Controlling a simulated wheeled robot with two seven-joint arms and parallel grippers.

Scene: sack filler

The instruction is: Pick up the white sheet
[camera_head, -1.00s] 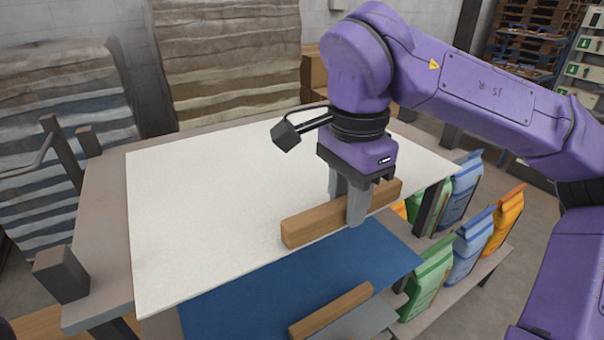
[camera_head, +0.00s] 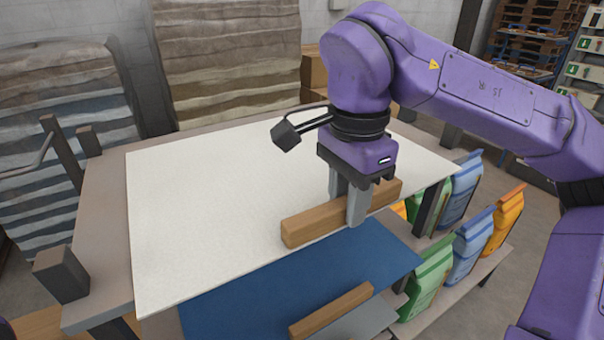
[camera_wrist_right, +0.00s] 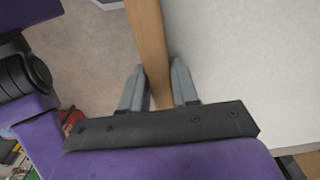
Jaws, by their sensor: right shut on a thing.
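The white sheet (camera_head: 220,210) lies flat on a brown table, with a wooden bar (camera_head: 302,228) along its near right edge. My right gripper (camera_head: 347,207) points down over that edge and is shut on the wooden bar, one finger on each side. In the right wrist view the bar (camera_wrist_right: 148,45) runs between the fingers of the right gripper (camera_wrist_right: 157,90), with the white sheet (camera_wrist_right: 245,60) to its right. My left gripper is not in view.
A blue sheet (camera_head: 300,275) with its own wooden bar (camera_head: 332,310) lies nearer than the white one. Colourful sacks (camera_head: 472,245) stand on a lower shelf at the right. Dark posts (camera_head: 62,274) rise at the table's left edge. Tall stacks (camera_head: 225,60) stand behind.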

